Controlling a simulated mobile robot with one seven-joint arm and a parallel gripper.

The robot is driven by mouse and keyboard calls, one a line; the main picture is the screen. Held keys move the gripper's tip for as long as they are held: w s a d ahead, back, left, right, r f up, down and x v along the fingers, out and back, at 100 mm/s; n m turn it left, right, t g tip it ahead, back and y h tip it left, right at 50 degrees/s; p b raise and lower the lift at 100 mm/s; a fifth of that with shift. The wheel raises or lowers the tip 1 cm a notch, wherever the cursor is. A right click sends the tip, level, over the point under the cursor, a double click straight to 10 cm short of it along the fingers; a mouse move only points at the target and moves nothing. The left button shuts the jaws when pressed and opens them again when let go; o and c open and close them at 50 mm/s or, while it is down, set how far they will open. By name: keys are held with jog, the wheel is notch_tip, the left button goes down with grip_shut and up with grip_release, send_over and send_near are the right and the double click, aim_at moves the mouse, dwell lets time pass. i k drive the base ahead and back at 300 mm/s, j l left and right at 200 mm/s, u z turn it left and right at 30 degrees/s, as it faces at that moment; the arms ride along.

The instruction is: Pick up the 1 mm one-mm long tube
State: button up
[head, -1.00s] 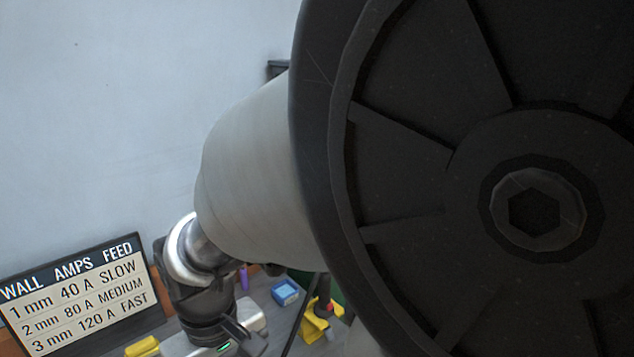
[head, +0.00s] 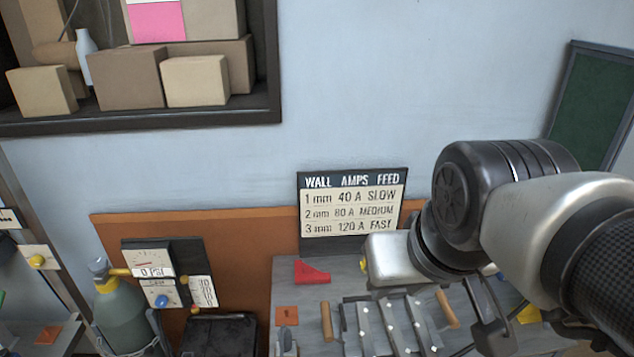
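I cannot pick out the 1 mm long tube for certain in the head view. Several parallel metal strips (head: 391,325) with pale dots lie on the grey bench, between two short brown cylinders, a left one (head: 327,321) and a right one (head: 447,309). My arm comes in from the right, over the bench.
A wall chart (head: 352,212) lists 1 mm, 40 A, SLOW. A red angled block (head: 312,272) and an orange plate (head: 287,314) lie on the bench. A gas bottle (head: 125,318) with a gauge panel (head: 165,275) stands left. A shelf of boxes (head: 128,78) hangs upper left.

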aim_at(398, 342)
jog(key=j, duration=0.6)
jog(key=k+j, duration=0.1)
jog(key=j, duration=0.45)
jog(key=k+j+z, duration=0.2)
jog(key=j, duration=0.3)
jog(key=j+z, duration=0.2)
jog(key=j, duration=0.3)
jog(key=z, duration=1.1)
